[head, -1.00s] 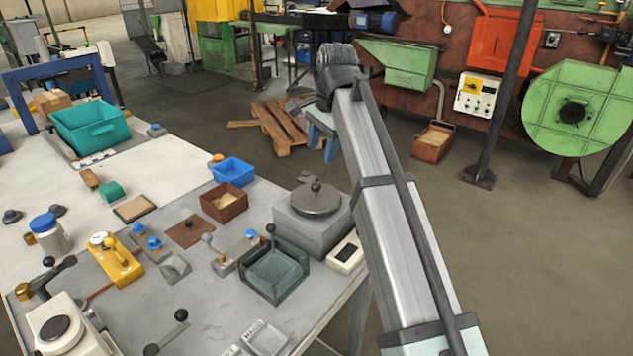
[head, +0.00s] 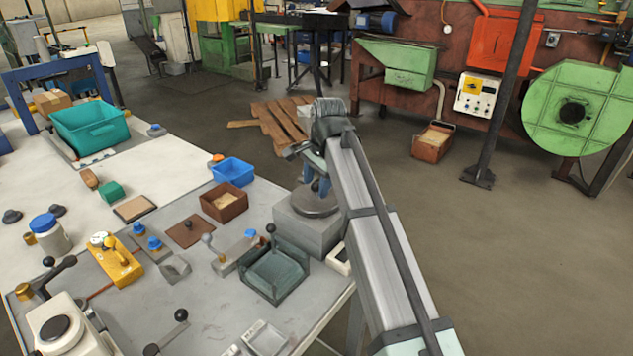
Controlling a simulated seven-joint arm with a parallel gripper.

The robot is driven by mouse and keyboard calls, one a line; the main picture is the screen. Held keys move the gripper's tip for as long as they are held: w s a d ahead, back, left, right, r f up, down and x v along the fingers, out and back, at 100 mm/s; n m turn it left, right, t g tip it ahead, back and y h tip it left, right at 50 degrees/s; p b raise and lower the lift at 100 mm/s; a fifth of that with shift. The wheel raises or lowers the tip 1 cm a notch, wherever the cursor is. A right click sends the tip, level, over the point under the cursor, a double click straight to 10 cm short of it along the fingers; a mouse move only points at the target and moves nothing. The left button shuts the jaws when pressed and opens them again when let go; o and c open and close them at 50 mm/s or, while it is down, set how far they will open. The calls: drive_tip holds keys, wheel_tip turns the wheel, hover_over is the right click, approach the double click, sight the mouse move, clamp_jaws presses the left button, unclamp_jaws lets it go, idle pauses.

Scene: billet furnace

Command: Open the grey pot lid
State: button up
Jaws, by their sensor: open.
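The grey pot lid (head: 314,206) is a round disc lying on top of a square grey block-shaped pot (head: 300,230) at the right end of the bench. The lid looks closed and level. My gripper (head: 317,184) is open and points down directly over the lid, its bluish fingers at the height of the lid's dark knob. The knob is mostly hidden by the fingers, so I cannot tell whether they touch it. My arm covers the right side of the lid and pot.
A dark green open tray (head: 273,272) stands close in front of the pot. A brown box (head: 224,204) and a blue bin (head: 233,172) are to its left. A white device (head: 339,260) sits at the bench's right edge. Beyond that edge is open floor.

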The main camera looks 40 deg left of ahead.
clamp_jaws()
idle(0.5)
